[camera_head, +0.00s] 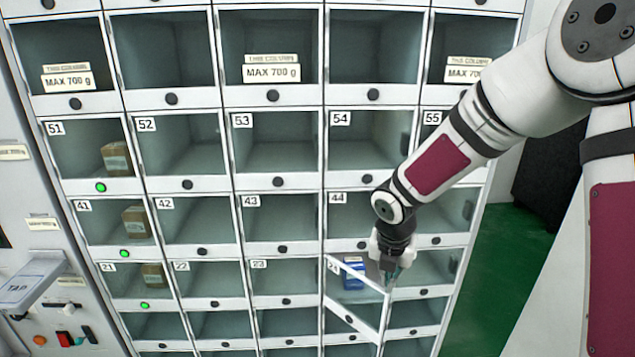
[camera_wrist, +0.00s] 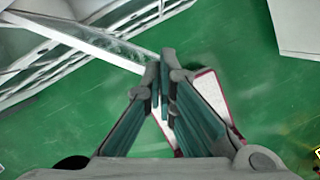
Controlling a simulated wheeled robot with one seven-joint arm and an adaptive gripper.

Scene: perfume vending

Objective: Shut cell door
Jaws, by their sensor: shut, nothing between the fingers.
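The door (camera_head: 352,319) of a lower cell, a clear panel in a white frame, stands open and swung outward from its left side. Its label is hard to read. A blue box (camera_head: 354,274) shows behind it, inside the cell. My gripper (camera_head: 389,281) is at the upper corner of the door's free edge. In the wrist view, my gripper (camera_wrist: 163,68) is shut and empty, with the white door frame (camera_wrist: 85,42) ending close to the fingertips. I cannot tell whether they touch.
Closed cells surround the open one; cells 51, 41 and 21 hold brown boxes (camera_head: 117,159) and show green lights. A panel with a tray (camera_head: 32,283) stands at the left. Green floor (camera_head: 497,262) is clear on the right.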

